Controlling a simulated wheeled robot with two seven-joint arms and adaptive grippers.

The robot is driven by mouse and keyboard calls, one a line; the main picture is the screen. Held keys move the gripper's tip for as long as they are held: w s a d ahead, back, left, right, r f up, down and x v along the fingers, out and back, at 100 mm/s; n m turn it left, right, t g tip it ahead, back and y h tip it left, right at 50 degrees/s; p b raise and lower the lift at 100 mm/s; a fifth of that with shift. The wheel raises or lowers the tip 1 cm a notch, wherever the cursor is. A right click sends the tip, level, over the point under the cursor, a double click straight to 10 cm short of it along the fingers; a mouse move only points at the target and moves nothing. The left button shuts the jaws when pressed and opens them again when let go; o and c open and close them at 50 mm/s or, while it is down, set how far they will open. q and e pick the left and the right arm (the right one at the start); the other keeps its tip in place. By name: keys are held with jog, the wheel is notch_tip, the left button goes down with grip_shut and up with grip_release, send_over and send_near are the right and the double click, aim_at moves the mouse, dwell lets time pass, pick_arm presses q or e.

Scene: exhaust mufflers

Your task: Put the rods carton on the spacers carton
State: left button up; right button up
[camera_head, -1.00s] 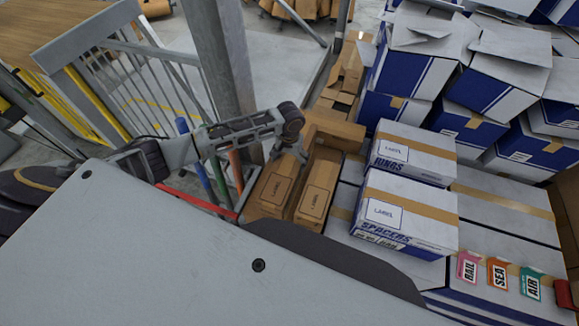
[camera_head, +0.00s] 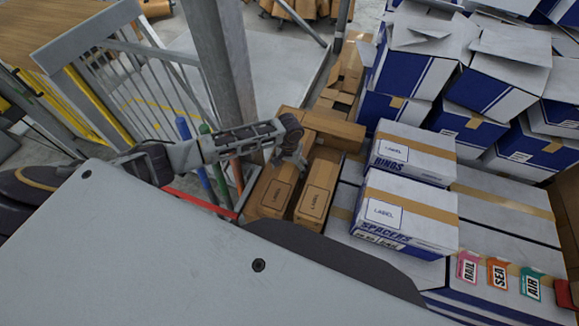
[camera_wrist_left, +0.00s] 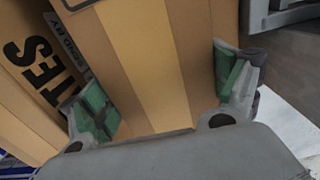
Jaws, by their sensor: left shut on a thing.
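The spacers carton (camera_head: 432,222) is white and blue with a brown tape band. It sits on larger white and blue boxes right of centre in the head view. My left gripper (camera_head: 286,162) is over the far end of the brown cartons left of it. In the left wrist view its green-padded fingers (camera_wrist_left: 168,100) are shut on the sides of a brown carton (camera_wrist_left: 145,60) with a tape strip. In the head view this looks like the left labelled carton (camera_head: 268,196). I can read no rods name on any carton. My right gripper is out of view.
A second labelled brown carton (camera_head: 316,190) stands close on the right. In the left wrist view a neighbouring carton (camera_wrist_left: 28,85) reads "...TES". The rings carton (camera_head: 425,160) stands directly behind the spacers carton. A grey post (camera_head: 222,60) rises behind my left arm.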

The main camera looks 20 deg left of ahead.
pick_arm(q)
jog(key=o, duration=1.5)
notch_tip(320, 180, up, 12)
jog(key=shift+r, duration=0.1)
